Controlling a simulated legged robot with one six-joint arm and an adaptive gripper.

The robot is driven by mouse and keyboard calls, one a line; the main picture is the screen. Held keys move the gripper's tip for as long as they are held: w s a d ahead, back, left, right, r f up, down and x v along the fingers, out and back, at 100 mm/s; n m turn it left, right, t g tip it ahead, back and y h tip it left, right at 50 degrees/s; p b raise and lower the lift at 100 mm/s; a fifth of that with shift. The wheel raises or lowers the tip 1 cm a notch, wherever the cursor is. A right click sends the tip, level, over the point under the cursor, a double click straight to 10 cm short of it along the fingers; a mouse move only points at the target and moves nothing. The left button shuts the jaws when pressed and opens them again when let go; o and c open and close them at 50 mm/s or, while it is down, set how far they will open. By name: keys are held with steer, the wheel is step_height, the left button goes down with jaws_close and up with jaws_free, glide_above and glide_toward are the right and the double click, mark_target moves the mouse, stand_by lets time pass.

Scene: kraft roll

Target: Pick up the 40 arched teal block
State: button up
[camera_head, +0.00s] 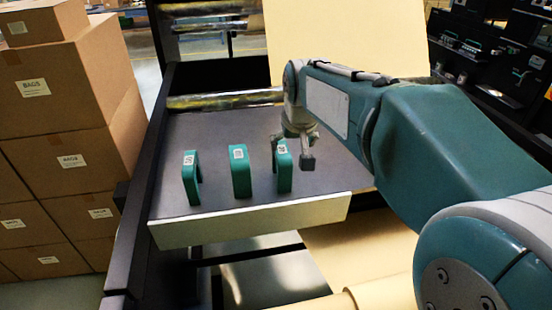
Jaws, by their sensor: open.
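Three teal arched blocks stand upright in a row on a grey tray-like shelf (215,205): a left block (191,180), a middle block (239,174) and a right block (284,172). Each has a white label near its top; the numbers are too small to read surely, so I cannot tell which is the 40. My gripper (294,152) is open and at the right block, with one finger by its top and the other to its right. I cannot tell whether it touches the block. The left and middle blocks are clear of my gripper.
A pale front lip (250,222) edges the shelf. Metal rollers (225,99) and a kraft paper sheet (345,35) are behind it. Stacked cardboard boxes (70,120) stand at the left, beyond a dark frame post (140,190). Bare shelf lies behind the left and middle blocks.

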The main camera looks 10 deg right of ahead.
glide_toward(282, 151)
steer(key=shift+w+d+f, duration=0.1)
steer(key=shift+w+f, duration=0.2)
steer(key=shift+f, duration=0.2)
steer(key=x, duration=0.5)
steer(key=shift+a+f, duration=0.25)
steer(key=shift+a, duration=0.05)
steer(key=x, duration=0.5)
steer(key=shift+w+d+f, duration=0.1)
steer(key=shift+d, duration=0.2)
jaws_close()
